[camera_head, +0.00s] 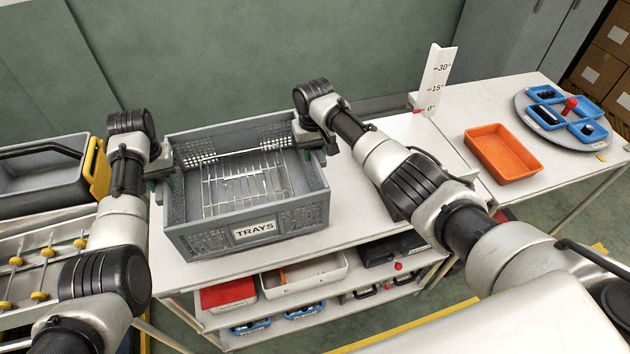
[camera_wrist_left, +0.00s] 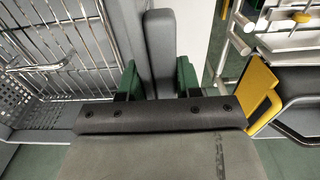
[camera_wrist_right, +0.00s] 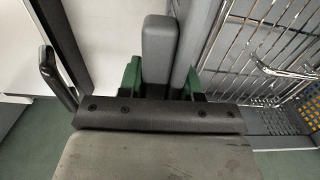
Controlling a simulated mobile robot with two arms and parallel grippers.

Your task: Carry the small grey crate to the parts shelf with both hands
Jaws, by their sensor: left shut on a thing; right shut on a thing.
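The grey crate (camera_head: 200,240), labelled TRAYS, is upright over the white table (camera_head: 375,205), near its front edge. I cannot tell whether its base touches the table top. A wire rack (camera_head: 245,182) lies inside it. My left gripper (camera_head: 167,182) is shut on the crate's left wall; in the left wrist view its green fingers (camera_wrist_left: 157,80) sit either side of the grey rim. My right gripper (camera_head: 318,143) is shut on the right wall; the right wrist view shows its fingers (camera_wrist_right: 162,82) around that rim. Lower shelves (camera_head: 345,305) are under the table.
A red bin (camera_head: 228,294) and a white bin (camera_head: 304,275) stand on the lower shelves. An orange tray (camera_head: 502,152), a turntable with blue bins (camera_head: 570,115) and a height gauge (camera_head: 437,80) are to the right. A grey, yellow-handled container (camera_head: 40,175) is at left.

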